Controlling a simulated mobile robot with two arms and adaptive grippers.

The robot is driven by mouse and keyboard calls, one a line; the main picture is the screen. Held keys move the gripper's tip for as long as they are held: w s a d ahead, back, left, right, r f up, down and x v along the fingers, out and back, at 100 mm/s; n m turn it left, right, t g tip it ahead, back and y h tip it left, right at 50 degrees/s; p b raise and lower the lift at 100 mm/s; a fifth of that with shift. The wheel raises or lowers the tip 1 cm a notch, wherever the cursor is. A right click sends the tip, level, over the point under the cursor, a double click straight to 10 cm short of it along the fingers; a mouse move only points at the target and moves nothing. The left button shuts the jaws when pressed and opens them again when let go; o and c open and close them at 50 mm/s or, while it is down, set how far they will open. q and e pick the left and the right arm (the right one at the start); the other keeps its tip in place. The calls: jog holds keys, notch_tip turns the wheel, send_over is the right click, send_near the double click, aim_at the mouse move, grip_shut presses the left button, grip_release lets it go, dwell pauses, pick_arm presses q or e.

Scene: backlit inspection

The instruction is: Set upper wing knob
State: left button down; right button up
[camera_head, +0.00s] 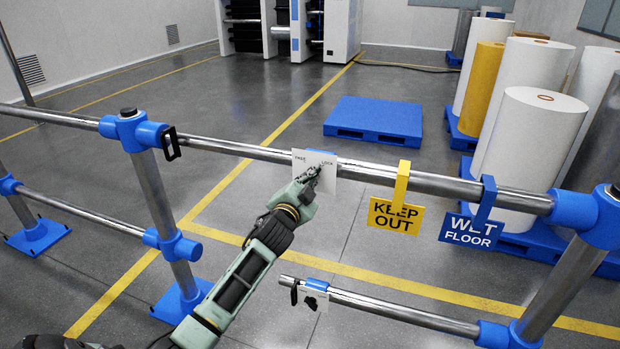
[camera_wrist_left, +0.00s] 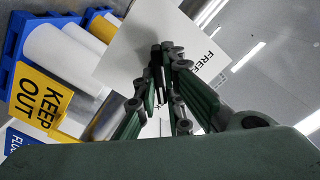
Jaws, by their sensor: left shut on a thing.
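The upper white plate (camera_head: 300,169) is mounted on the top rail, with FREE printed at its left and LOCK at its right. My left gripper (camera_head: 317,177) is at this plate, shut on the upper wing knob. The gripper hides the knob in the head view. In the left wrist view the dark knob (camera_wrist_left: 157,66) shows only in part between the fingers, in front of the plate (camera_wrist_left: 135,45). The knob's exact angle cannot be told. My right gripper is not in view.
A lower knob plate (camera_head: 311,298) with a dark knob sits on the short lower rail (camera_head: 390,313). A yellow KEEP OUT sign (camera_head: 396,216) and a blue WET FLOOR sign (camera_head: 472,230) hang right of my gripper. Blue pallets (camera_head: 375,119) and large rolls (camera_head: 530,140) stand behind the rail.

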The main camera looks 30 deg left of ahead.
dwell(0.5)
pick_arm(q)
jog(key=c, duration=1.9)
grip_release()
jog(key=shift+o, duration=0.2)
jog(key=v, duration=1.2)
